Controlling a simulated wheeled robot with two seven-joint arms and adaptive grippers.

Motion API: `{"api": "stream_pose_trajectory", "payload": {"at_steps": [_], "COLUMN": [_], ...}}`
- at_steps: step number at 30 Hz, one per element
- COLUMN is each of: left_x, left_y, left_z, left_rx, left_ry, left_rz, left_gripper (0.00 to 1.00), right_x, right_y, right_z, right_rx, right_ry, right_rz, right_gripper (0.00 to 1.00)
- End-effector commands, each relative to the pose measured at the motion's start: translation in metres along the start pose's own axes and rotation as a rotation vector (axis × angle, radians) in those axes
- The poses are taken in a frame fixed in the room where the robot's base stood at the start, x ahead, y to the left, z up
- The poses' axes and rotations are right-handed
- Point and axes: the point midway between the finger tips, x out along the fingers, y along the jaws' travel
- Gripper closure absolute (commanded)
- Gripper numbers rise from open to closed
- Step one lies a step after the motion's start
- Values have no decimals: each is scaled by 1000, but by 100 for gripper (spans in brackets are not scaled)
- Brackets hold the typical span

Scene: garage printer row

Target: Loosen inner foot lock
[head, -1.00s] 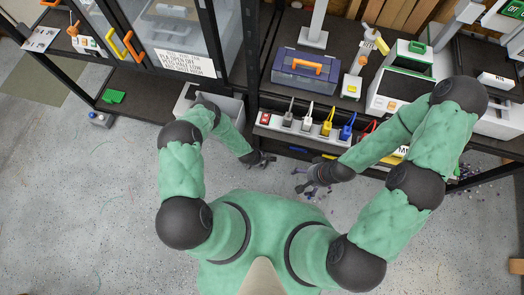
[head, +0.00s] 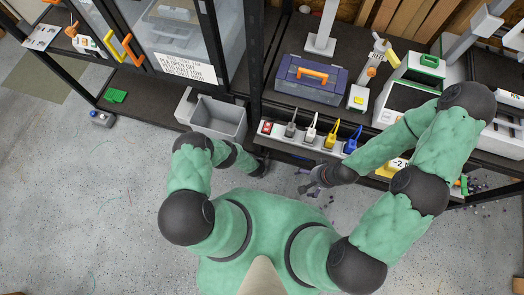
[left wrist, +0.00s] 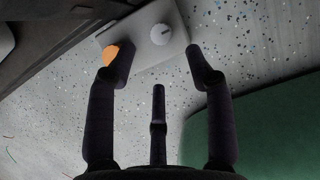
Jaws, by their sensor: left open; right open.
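In the left wrist view, a light grey plate (left wrist: 140,22) lies low by the speckled floor. It bears a white round knob (left wrist: 161,34) with a dark mark and an orange part (left wrist: 111,54). This may be the foot lock; I cannot tell for sure. My left gripper (left wrist: 155,62) is open, its fingers spread below the knob in the picture, the left fingertip overlapping the orange part. Contact cannot be told. In the head view the left gripper (head: 262,166) is small, at the bench's lower edge. My right gripper (head: 308,184) is open and empty over the floor.
A power strip (head: 265,127) with several coloured plugs runs along the bench edge. A grey bin (head: 219,118) stands left of it. A toolbox (head: 308,80) and machines stand on the bench. The floor (head: 80,210) at left is clear.

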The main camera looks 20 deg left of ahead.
Motion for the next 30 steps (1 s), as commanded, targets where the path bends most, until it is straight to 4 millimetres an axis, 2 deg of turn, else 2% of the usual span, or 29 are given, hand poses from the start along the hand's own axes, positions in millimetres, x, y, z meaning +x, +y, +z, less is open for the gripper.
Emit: {"api": "stream_pose_trajectory", "payload": {"at_steps": [1,3,13,20,30], "left_x": [13,24,67,79,80], "left_y": [-1,-1,0,0,0], "left_z": [-3,-2,-2,0,0], "left_rx": [0,2,2,2,3], "left_ry": [1,0,0,0,1], "left_rz": [0,0,0,0,-1], "left_gripper": [47,47,47,47,47], "right_x": [10,17,45,53,53], "right_y": [4,6,16,19,19], "right_z": [0,0,-2,-2,-2], "right_rx": [0,0,0,0,0], "right_ry": [0,0,0,0,0], "right_rz": [0,0,0,0,0], "right_gripper": [8,8,8,8,8]}}
